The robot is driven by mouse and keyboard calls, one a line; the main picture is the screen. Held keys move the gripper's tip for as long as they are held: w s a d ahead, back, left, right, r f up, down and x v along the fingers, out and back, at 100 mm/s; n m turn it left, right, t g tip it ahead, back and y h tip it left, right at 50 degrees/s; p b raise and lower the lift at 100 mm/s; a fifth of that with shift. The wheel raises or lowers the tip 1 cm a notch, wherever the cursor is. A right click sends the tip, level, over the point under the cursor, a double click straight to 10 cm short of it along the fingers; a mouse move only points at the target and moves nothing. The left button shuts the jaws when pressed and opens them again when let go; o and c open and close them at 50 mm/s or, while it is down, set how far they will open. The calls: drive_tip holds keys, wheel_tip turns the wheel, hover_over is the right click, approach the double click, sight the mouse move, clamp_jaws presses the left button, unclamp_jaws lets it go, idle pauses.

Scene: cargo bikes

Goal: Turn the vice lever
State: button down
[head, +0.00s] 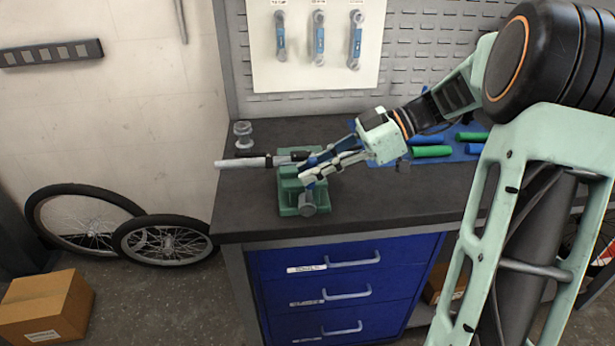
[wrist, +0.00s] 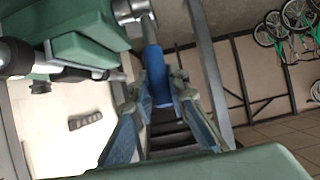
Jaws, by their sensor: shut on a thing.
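The green vice (head: 288,192) stands on the left end of the workbench, with a round grey knob (head: 307,204) at its front. In the wrist view the vice body (wrist: 80,40) fills the upper left. The vice lever (wrist: 155,60) has a blue grip and runs from a grey metal hub. My gripper (head: 304,174) is beside the vice's front right. Its fingers (wrist: 158,88) are shut on the blue grip, one on each side. In the head view the fingers hide most of the lever.
A pale tube (head: 245,162) lies across the vice and sticks out left. A clear jar (head: 243,135) stands behind it. Green and blue rolls (head: 432,151) lie on a blue mat to the right. The dark bench top (head: 380,212) is clear in front. Blue drawers (head: 335,270) are below.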

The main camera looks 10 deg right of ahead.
drive_tip(key=shift+d+f, duration=0.1)
drive_tip(key=shift+d, duration=0.2)
drive_tip(key=c, duration=1.9)
unclamp_jaws()
drive_tip(key=shift+d, duration=0.1)
drive_tip(key=shift+c, duration=0.2)
drive_tip(key=shift+o, duration=0.5)
drive_tip(key=v, duration=1.1)
drive_tip(key=shift+d, duration=0.4)
drive_tip(key=shift+s, duration=0.1)
drive_tip(key=shift+c, duration=0.2)
